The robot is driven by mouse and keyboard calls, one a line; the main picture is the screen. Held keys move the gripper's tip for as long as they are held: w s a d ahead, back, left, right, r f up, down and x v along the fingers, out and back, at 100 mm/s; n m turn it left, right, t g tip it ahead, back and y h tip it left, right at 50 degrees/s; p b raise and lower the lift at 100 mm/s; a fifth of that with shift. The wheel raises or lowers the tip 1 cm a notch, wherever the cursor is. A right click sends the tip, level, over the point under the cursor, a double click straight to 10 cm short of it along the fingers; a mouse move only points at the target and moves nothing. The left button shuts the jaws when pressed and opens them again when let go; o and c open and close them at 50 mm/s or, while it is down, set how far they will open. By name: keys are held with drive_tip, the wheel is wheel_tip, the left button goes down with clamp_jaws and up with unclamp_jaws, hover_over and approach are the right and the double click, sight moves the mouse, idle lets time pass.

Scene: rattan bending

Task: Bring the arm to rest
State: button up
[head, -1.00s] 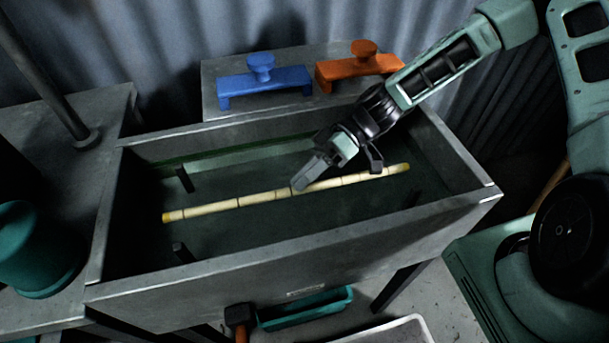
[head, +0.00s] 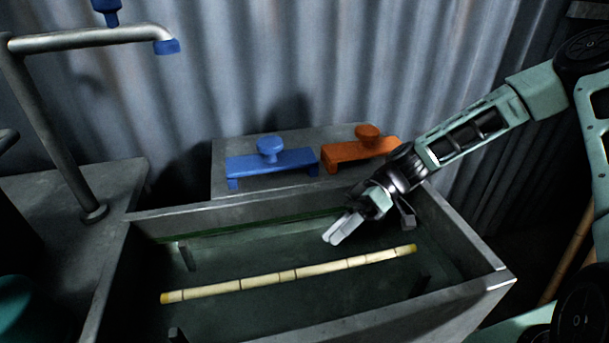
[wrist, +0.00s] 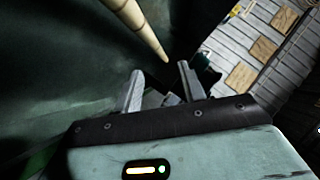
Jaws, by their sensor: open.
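My gripper (head: 372,228) is open and empty above the far right part of a grey metal trough. In the wrist view its two fingers (wrist: 162,85) stand apart with nothing between them. A pale bamboo-like rattan pole (head: 290,275) with yellowish ends lies in the trough, in front of and below my gripper. The pole also shows beyond the fingers in the wrist view (wrist: 137,22). My arm reaches in from the right.
The grey trough (head: 185,215) has raised walls and dark pegs inside. A blue handled block (head: 270,162) and an orange one (head: 362,150) sit on a grey ledge behind it. A pipe with a blue tip (head: 95,38) stands at the left. A corrugated wall closes the back.

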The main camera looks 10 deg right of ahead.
drive_tip(key=s+h, duration=0.1)
drive_tip(key=s+a+r+g+h, duration=0.1)
drive_tip(key=s, duration=0.1)
drive_tip(key=s+a+h+p, duration=0.1)
drive_tip(key=s+h, duration=0.1)
drive_tip(key=shift+a+r, duration=0.1)
drive_tip(key=shift+r, duration=0.25)
drive_tip(key=s+r+m+t+h+p, duration=0.3)
drive_tip(key=s+r+m+t+h, duration=0.2)
drive_tip(key=s+r, duration=0.7)
wheel_tip(320, 180, up, 2)
drive_tip(key=t+h, duration=0.1)
drive_tip(key=h, duration=0.1)
drive_tip(key=shift+s+a+r+h, duration=0.2)
drive_tip(key=shift+s+a+h, duration=0.1)
drive_tip(key=shift+a+h, duration=0.1)
